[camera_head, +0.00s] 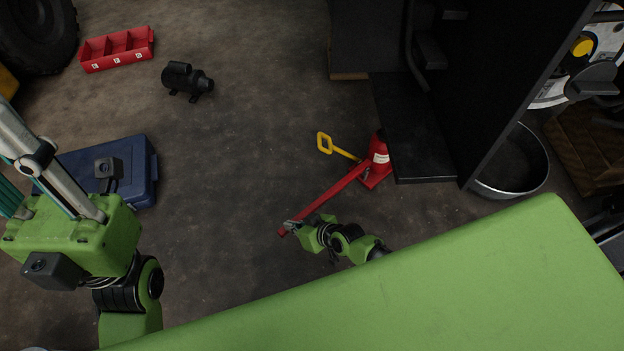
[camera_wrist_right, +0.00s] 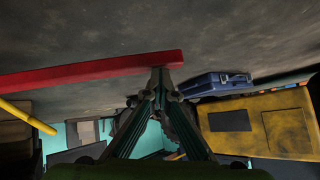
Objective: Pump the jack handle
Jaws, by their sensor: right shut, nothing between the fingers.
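The red bottle jack (camera_head: 379,158) stands on the floor beside the black forklift frame. Its long red handle (camera_head: 335,196) slopes toward the lower left; it also spans the left half of the right wrist view (camera_wrist_right: 90,73). My right gripper (camera_head: 289,225) is at the handle's free end. Its fingertips (camera_wrist_right: 161,72) are closed together and appear right against the handle's end, with nothing between them; whether they touch it is unclear. My left gripper's green body (camera_head: 75,232) and grey linkages are at the left; its fingertips lie outside the picture.
A yellow handle (camera_head: 325,143) sticks out by the jack. A blue case (camera_head: 143,165), a black motor-like part (camera_head: 186,80) and a red divided tray (camera_head: 117,49) lie left. A black plate (camera_head: 415,140) overhangs near the jack. The floor between is clear.

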